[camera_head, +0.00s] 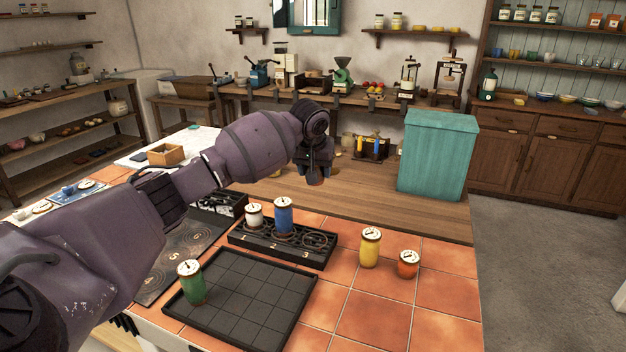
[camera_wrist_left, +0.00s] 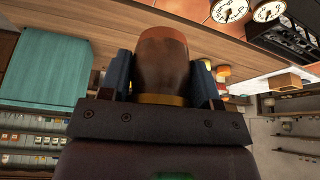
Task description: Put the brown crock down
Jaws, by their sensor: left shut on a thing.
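My left gripper (camera_head: 316,172) reaches in over the wooden part of the counter, beyond the numbered rack. It is shut on the brown crock (camera_wrist_left: 162,62), which sits between its two fingers in the wrist view. In the head view the crock is mostly hidden by the gripper, with a small reddish-brown part showing below it. The crock appears held above the wood; I cannot tell the exact gap. My right gripper is not in view.
The black numbered rack (camera_head: 236,240) holds a white canister (camera_head: 254,214) and a blue canister (camera_head: 283,214). A green canister (camera_head: 191,283) stands at the gridded tray (camera_head: 240,305). Yellow (camera_head: 370,248) and orange (camera_head: 408,264) canisters stand on tiles. A teal box (camera_head: 437,155) is at right; wood before it is clear.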

